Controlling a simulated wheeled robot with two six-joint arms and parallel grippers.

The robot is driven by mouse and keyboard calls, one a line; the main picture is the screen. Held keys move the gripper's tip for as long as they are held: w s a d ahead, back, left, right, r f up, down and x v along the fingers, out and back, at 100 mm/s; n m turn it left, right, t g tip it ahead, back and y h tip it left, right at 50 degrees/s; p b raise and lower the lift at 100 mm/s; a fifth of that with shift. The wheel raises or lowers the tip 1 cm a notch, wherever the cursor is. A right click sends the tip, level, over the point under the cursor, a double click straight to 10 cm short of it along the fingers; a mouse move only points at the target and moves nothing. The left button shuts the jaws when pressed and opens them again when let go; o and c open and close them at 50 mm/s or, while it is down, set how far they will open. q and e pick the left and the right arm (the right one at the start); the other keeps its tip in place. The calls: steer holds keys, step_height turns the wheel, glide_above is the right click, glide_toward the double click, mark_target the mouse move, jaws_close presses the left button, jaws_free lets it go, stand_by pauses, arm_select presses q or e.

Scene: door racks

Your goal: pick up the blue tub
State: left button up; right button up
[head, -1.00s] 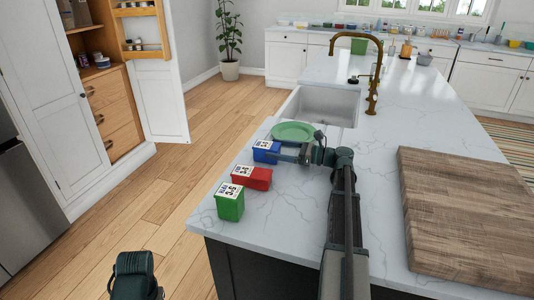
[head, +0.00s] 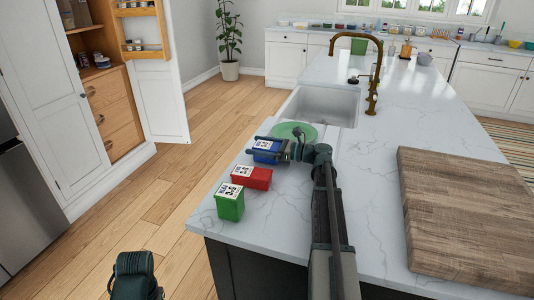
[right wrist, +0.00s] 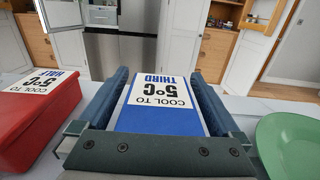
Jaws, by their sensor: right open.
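The blue tub (head: 266,147), with a white label on its lid, stands on the pale marble counter between the red tub and the green plate. My right gripper (head: 252,145) is open, with one finger on each side of the blue tub. In the right wrist view the blue tub (right wrist: 162,122) lies between the two fingers, its label reading "COOL TO 5°C THIRD". I cannot tell whether either finger touches it. The gripper's body hides its near lower part. My left gripper is not in view; only a dark part of my left arm shows at the bottom left.
The red tub (head: 258,180) and green tub (head: 230,205) stand nearer along the counter's left edge. The green plate (head: 294,132) lies just beyond the gripper, before the sink (head: 325,105). A wooden board (head: 465,215) covers the right. A tall tap (head: 375,75) stands behind.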

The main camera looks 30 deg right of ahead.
jaws_close()
stand_by(0.3)
